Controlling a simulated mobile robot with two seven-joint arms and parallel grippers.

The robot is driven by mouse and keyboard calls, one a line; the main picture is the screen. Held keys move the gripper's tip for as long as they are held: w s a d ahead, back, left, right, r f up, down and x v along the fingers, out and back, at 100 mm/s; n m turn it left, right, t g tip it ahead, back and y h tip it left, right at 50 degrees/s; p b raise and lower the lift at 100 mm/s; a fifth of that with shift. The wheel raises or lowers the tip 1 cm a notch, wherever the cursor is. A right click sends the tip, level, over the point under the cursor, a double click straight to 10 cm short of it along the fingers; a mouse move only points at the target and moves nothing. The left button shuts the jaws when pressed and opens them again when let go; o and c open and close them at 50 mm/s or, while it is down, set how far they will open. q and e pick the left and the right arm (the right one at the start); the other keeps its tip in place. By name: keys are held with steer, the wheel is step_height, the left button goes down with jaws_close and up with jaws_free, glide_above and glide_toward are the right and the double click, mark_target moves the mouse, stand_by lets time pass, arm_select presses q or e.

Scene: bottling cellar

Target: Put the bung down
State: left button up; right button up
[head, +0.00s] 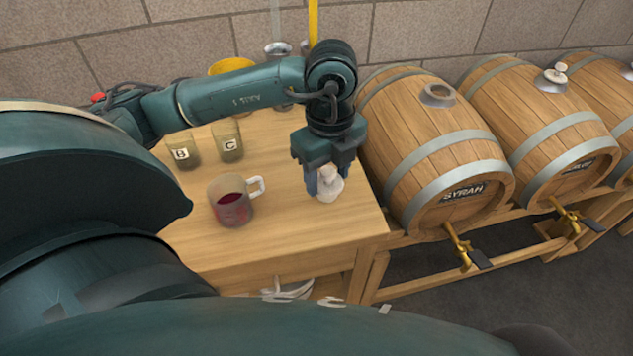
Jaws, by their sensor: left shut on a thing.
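My left gripper (326,184) points down over the right part of the wooden table (285,240). It is shut on a pale, whitish bung (330,184), which is low over the tabletop or touching it; I cannot tell which. The gripper's fingers partly hide the bung. The Syrah barrel (425,140) lies just right of the table, and its bung hole (438,95) on top is open. My right gripper is not in view.
A jug of red wine (228,203) stands left of the gripper. Jars B (183,153) and C (228,142) stand farther back. A second barrel (535,115) has a bung (553,77) on top. Bare tabletop lies in front of the gripper.

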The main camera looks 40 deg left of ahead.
mark_target(327, 185)
arm_select(q)
step_height(327, 185, down, 6)
steer(key=shift+r, duration=0.1)
stand_by(0.4)
steer(key=shift+f, duration=0.25)
steer(key=o, duration=1)
steer(key=shift+c, duration=0.2)
steer(key=shift+r, duration=0.15)
